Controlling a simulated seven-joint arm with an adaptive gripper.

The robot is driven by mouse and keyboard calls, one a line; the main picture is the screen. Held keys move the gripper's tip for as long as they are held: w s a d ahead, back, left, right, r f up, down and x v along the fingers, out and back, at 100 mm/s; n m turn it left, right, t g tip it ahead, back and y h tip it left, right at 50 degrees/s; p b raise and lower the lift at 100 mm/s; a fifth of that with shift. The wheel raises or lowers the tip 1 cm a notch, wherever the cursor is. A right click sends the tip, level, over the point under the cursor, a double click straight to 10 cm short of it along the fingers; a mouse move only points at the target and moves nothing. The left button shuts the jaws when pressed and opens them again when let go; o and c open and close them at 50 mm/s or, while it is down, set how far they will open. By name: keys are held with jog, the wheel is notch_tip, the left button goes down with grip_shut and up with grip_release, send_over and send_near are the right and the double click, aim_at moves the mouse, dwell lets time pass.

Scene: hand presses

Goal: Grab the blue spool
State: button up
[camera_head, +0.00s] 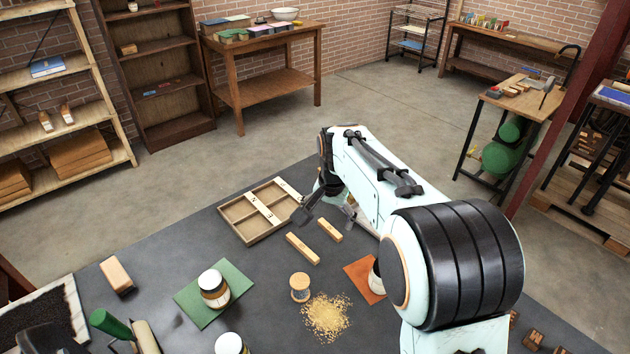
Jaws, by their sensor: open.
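No blue spool shows in the head view; part of the dark table is hidden behind my arm. A spool-like piece (300,287) stands upright on the table, but it looks light wood-brown, not blue. My gripper (327,213) is open above the table, by the right end of the wooden divided tray (236,232). Its dark fingers are spread, and I see nothing between them. The spool-like piece is below it in the picture, apart from it.
Two wooden blocks (302,248) (329,230) lie near my gripper. Loose shavings (327,317) lie beside the spool-like piece. An orange mat (363,277) is partly hidden by my arm. The table (160,265) is bare at upper left.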

jog(key=a+f+n+g, duration=0.15)
jog(key=a+f, duration=0.25)
jog(key=f, duration=0.5)
jog(key=g, duration=0.1)
send_over(300, 281)
jog(key=shift+h, duration=0.3)
notch_tip(300, 281, down, 5)
jog(key=shift+f, duration=0.1)
notch_tip(300, 281, down, 6)
jog(key=shift+r, duration=0.2)
jog(key=c, duration=1.2)
